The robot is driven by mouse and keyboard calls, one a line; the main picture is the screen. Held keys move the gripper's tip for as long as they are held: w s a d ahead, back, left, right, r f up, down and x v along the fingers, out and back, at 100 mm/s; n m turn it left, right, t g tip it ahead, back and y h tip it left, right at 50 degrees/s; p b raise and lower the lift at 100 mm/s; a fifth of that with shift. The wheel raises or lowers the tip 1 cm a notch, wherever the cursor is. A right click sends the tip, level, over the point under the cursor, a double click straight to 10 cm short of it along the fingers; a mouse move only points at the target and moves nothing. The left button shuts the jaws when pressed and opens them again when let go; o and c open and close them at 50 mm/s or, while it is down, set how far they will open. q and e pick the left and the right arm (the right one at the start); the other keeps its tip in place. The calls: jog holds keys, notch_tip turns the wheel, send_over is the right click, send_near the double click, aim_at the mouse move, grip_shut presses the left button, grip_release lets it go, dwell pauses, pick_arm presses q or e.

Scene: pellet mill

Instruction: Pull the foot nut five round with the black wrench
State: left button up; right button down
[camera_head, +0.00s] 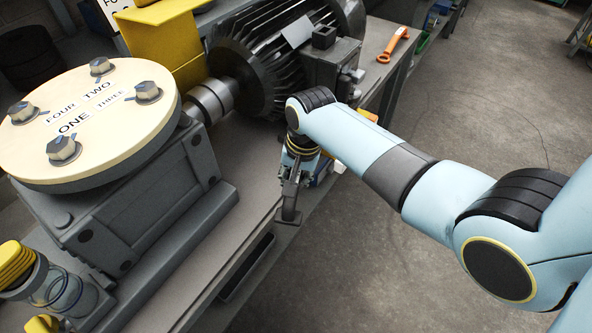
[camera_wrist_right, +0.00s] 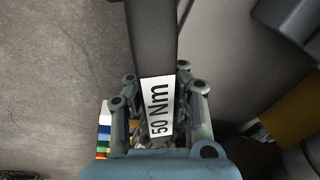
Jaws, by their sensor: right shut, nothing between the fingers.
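My right gripper (camera_head: 291,190) is low at the front edge of the bench, beside the gearbox. In the right wrist view its fingers (camera_wrist_right: 156,78) lie either side of a dark bar with a white "50 Nm" label (camera_wrist_right: 160,107). The bar (camera_wrist_right: 156,35) runs away up the picture and may be the black wrench; its ends are hidden. The gripper is shut with nothing held between its fingers. I cannot make out foot nut five in either view. My left gripper is out of view.
A round cream plate (camera_head: 140,122) with bolts labelled one to four tops the grey gearbox (camera_head: 140,215). A finned black motor (camera_head: 272,62) stands behind. An orange wrench (camera_head: 393,45) lies on the bench at the back. Open concrete floor (camera_head: 480,110) lies to the right.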

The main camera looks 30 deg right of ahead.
jog(key=shift+w, duration=0.15)
jog(key=shift+w+a+m, duration=0.75)
jog(key=shift+w+m, duration=0.15)
jog(key=shift+w+a+m+h+b, duration=0.15)
jog(key=shift+w+a+m, duration=0.15)
jog(key=shift+w+m, duration=0.2)
jog(key=shift+w+a+m+h+b, duration=0.15)
jog(key=shift+w+a+m, duration=0.2)
jog(key=shift+w, duration=0.25)
jog(key=shift+w+a+m+b, duration=0.2)
jog(key=shift+w+m+b, duration=0.1)
jog(key=shift+w+m, duration=0.2)
jog(key=shift+w+a+m+b, duration=0.2)
jog(key=shift+w+m+b, duration=0.15)
jog(key=shift+w, duration=0.2)
jog(key=shift+w+r, duration=0.1)
jog(key=shift+r, duration=0.05)
